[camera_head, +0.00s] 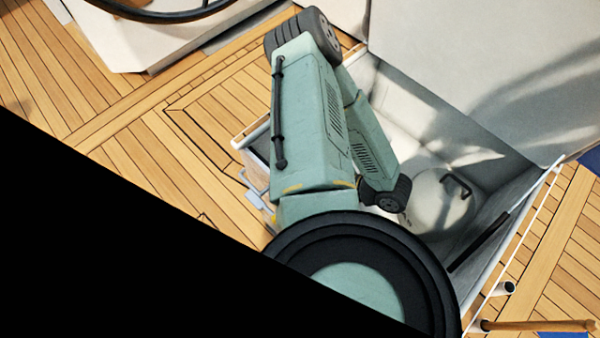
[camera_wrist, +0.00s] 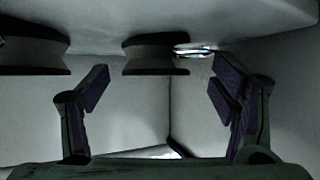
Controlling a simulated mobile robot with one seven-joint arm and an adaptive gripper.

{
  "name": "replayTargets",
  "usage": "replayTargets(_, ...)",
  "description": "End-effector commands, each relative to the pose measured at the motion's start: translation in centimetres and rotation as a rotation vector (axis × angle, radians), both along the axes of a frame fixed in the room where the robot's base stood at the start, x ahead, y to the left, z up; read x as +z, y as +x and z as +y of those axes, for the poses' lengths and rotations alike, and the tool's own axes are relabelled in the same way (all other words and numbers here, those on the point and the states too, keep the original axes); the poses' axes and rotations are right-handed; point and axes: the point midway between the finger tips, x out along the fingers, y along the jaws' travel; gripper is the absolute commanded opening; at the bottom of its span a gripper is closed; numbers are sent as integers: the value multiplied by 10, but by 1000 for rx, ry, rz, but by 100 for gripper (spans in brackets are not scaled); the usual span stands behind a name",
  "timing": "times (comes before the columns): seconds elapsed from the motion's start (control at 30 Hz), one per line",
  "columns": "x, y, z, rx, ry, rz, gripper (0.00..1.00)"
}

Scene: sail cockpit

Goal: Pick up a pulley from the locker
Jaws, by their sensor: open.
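In the wrist view, a dark, spool-shaped object, likely a pulley (camera_wrist: 154,60), lies ahead between my fingertips in the picture, against a pale surface at the top. A second dark spool shape (camera_wrist: 35,52) is at the upper left, outside my left finger. My gripper (camera_wrist: 161,72) is open, with purple pads, and nothing is between its fingers. How far the middle spool is from the fingertips I cannot tell. In the head view, my arm reaches into the open white locker (camera_head: 392,100) and hides its near left part; gripper and pulleys do not show there.
A shiny metal piece (camera_wrist: 194,50) is beside the middle spool. Pale locker walls stand close on the right. In the head view, a pale round object with a dark handle (camera_head: 440,207) is inside the locker. Teak deck (camera_head: 110,110) surrounds it; a wooden stick (camera_head: 540,326) is lower right.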

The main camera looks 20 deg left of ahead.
Motion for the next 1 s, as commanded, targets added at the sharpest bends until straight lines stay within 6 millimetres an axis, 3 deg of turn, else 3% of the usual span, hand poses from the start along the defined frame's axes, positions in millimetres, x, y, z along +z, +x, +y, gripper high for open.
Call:
replayTargets(0.23,-1,0,1,-1,0,0,78)
replayTargets(1.0,-1,0,1,0,0,-1,27)
